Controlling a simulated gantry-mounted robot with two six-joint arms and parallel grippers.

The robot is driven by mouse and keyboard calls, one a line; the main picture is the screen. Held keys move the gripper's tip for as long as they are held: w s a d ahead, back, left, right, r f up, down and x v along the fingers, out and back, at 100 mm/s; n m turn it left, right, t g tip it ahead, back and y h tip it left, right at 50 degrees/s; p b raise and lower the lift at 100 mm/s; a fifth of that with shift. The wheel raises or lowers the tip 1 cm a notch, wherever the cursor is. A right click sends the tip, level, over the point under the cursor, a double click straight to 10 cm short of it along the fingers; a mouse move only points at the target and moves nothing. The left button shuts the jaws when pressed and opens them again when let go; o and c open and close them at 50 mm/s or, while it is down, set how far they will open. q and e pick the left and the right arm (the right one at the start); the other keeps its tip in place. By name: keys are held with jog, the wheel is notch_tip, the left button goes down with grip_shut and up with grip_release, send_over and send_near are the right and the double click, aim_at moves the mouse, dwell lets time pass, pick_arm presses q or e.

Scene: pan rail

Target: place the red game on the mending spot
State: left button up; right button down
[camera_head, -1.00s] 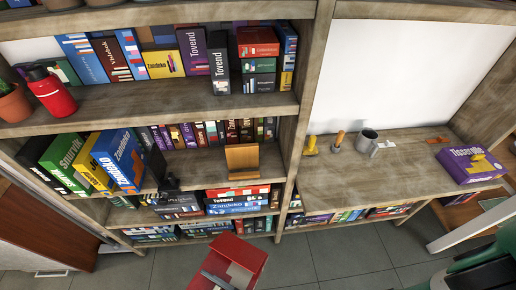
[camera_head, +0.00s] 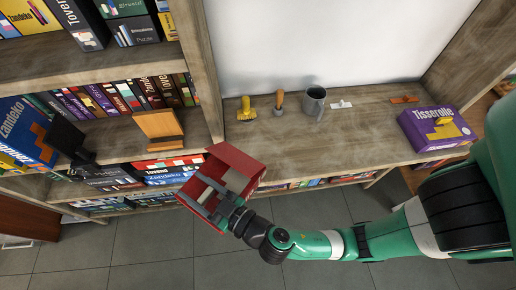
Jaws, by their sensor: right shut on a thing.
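The red game (camera_head: 238,162) is a red box held up in front of the shelf unit, near the left end of the wooden bench (camera_head: 340,145). My right gripper (camera_head: 212,193) is shut on the red game, on its near side, with the arm coming in from the right. The game is tilted and apart from the bench top. No clearly marked mending spot can be told apart on the bench. My left gripper is not in view.
On the bench stand a yellow tool (camera_head: 246,109), a wooden-handled tool (camera_head: 279,103), a grey mug (camera_head: 314,101), a small white item (camera_head: 341,104) and an orange-brown piece (camera_head: 404,99). A purple game box (camera_head: 437,128) lies at the right. The bench's front middle is clear.

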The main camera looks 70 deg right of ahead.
aim_at(222, 162)
jog(key=d+h+b, duration=0.1)
jog(key=d, duration=0.2)
jog(key=shift+d+r+m+b, duration=0.1)
jog(key=shift+d+m+b, duration=0.1)
jog(key=shift+m+b, duration=0.15)
jog(key=shift+d+r, duration=0.3)
jog(key=d, duration=0.2)
jog(key=s+d+f+p, duration=0.1)
jog(key=d, duration=0.1)
jog(key=s+d+f+p, duration=0.1)
jog(key=shift+d, duration=0.4)
jog(key=d+p, duration=0.1)
jog(key=d+f+p, duration=0.1)
jog(key=s+d+p, duration=0.1)
jog(key=p, duration=0.1)
jog(key=shift+s+d+f, duration=0.1)
jog(key=shift+d+f, duration=0.25)
pick_arm(q)
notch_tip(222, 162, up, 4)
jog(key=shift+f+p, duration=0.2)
jog(key=shift+p, duration=0.25)
pick_arm(e)
jog(key=s+d+f, duration=0.1)
jog(key=d+f, duration=0.2)
jog(key=f, duration=0.2)
jog(key=shift+d+f, duration=0.25)
jog(key=shift+f, duration=0.15)
